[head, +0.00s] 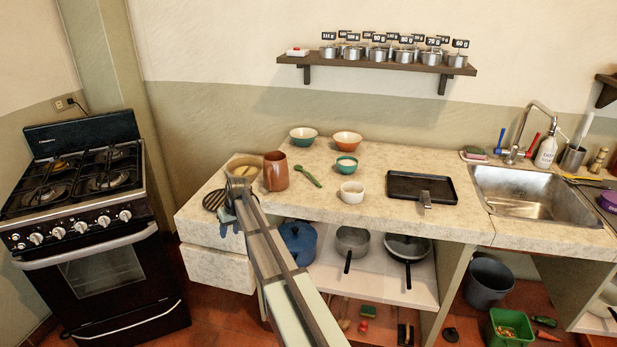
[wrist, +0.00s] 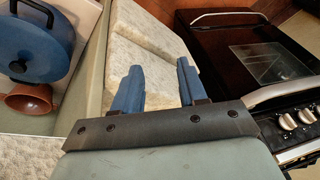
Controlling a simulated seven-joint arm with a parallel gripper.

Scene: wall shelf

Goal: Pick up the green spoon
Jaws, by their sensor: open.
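The green spoon (head: 308,176) lies on the stone counter (head: 422,222) in the head view, just right of a brown jug (head: 276,172). It does not show in the wrist view. My gripper (head: 226,216) is at the counter's left front edge, left of the spoon and apart from it. In the wrist view its two blue fingers (wrist: 157,85) are spread with nothing between them, above the pale stone drawer fronts.
Near the spoon stand a white cup (head: 352,192), a small green bowl (head: 346,167) and a pan-like black tray (head: 420,188). Two bowls stand behind. A stove (head: 85,205) is at left; a wall shelf (head: 375,65) hangs above. Counter around the spoon's right side is partly clear.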

